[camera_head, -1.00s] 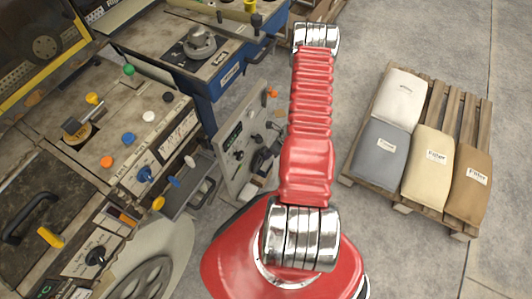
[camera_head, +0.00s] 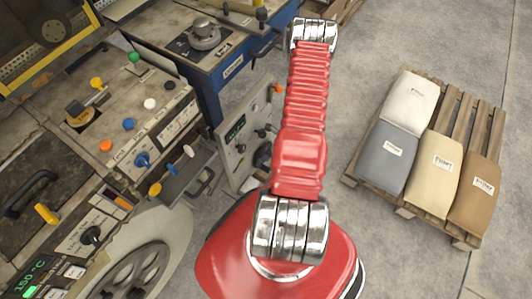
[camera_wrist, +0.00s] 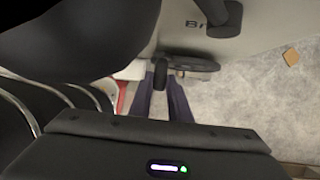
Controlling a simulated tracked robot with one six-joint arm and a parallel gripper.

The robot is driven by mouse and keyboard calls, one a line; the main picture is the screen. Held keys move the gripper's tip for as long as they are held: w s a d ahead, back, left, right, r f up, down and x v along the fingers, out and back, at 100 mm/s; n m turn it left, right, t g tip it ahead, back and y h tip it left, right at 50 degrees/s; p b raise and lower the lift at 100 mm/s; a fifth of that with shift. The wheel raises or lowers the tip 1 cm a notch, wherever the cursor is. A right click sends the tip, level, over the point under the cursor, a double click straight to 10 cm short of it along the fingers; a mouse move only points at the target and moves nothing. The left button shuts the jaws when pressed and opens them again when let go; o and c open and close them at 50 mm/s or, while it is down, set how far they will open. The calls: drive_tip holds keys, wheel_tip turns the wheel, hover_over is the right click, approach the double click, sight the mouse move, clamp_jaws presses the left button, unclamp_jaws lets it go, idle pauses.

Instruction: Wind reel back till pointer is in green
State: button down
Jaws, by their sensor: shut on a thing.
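In the wrist view my gripper (camera_wrist: 162,88) has its two dark fingers on either side of a small black knob (camera_wrist: 160,74). They are closed on it. The knob sits at the edge of a black disc (camera_wrist: 195,64) on a pale panel (camera_wrist: 265,18) with partly hidden lettering. My gripper is hidden there behind my red arm. I cannot make out the pointer or its green zone.
A worn machine bench with coloured knobs (camera_head: 129,124) fills the left. A large grey spoked wheel (camera_head: 138,272) stands at the lower left. A blue-sided bench (camera_head: 232,67) is behind. On the right, a pallet (camera_head: 463,108) carries several sacks; the concrete floor (camera_head: 400,40) around it is open.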

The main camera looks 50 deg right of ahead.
drive_tip(key=shift+a, duration=0.45)
drive_tip(key=c, duration=1.7)
unclamp_jaws()
drive_tip(key=shift+d, duration=0.15)
drive_tip(key=shift+o, duration=0.3)
drive_tip(key=shift+d+r, duration=0.1)
drive_tip(key=v, duration=1.3)
drive_tip(key=shift+s+r, duration=0.2)
